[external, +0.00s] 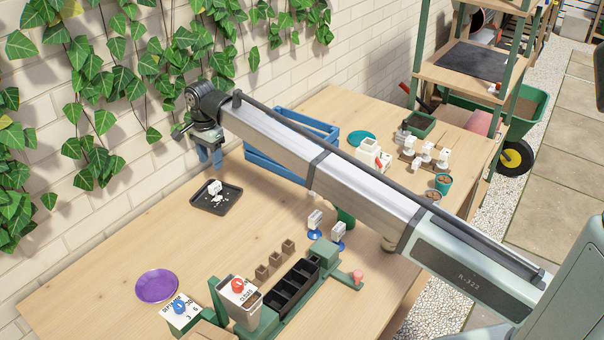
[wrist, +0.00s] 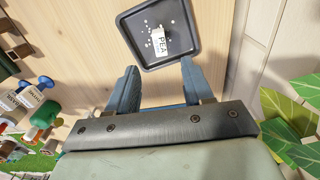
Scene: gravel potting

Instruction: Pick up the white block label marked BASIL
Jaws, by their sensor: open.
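My gripper (external: 208,156) is open and empty above the wooden table, near the wall; its two blue fingers (wrist: 160,72) show in the wrist view. Beyond the fingertips lies a black tray (wrist: 149,58) with a white block label (wrist: 160,42) that reads PEA. In the external view the block (external: 214,186) lies in the tray among white crumbs.
A blue crate (external: 291,133) stands behind my arm. The table between the black tray and the purple dish is clear.

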